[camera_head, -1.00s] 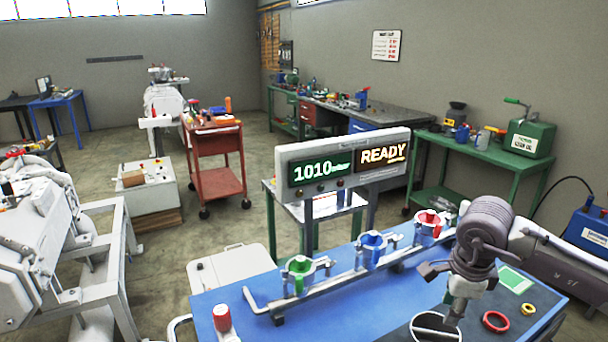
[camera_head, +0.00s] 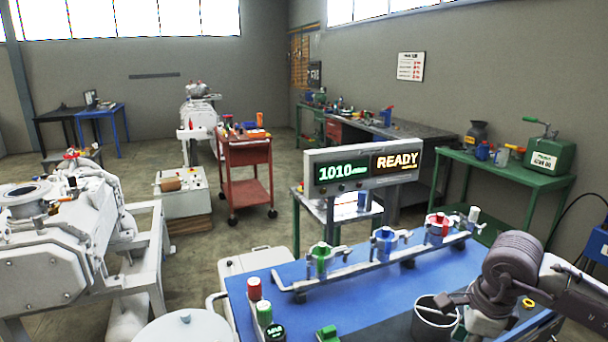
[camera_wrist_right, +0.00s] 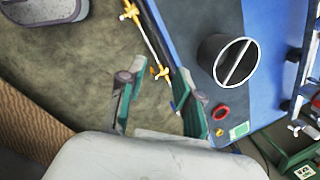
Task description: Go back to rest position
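My right arm comes in from the right in the head view, and its gripper (camera_head: 462,308) hangs beside the grey divided cup (camera_head: 436,320) over the blue table (camera_head: 400,275). In the right wrist view the two fingers of this gripper (camera_wrist_right: 158,100) stand wide apart with nothing between them. The cup (camera_wrist_right: 228,62) lies beyond the right finger, apart from it. A red ring (camera_wrist_right: 221,113) is close to the right finger. My left gripper is in neither view.
A manifold rail with green (camera_head: 320,258), blue (camera_head: 384,243) and red (camera_head: 437,227) valves crosses the table. Behind it a display (camera_head: 364,170) reads 1010 and READY. Red (camera_head: 254,288) and green (camera_head: 264,312) capped pieces stand at the near left. A white machine (camera_head: 70,250) is left.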

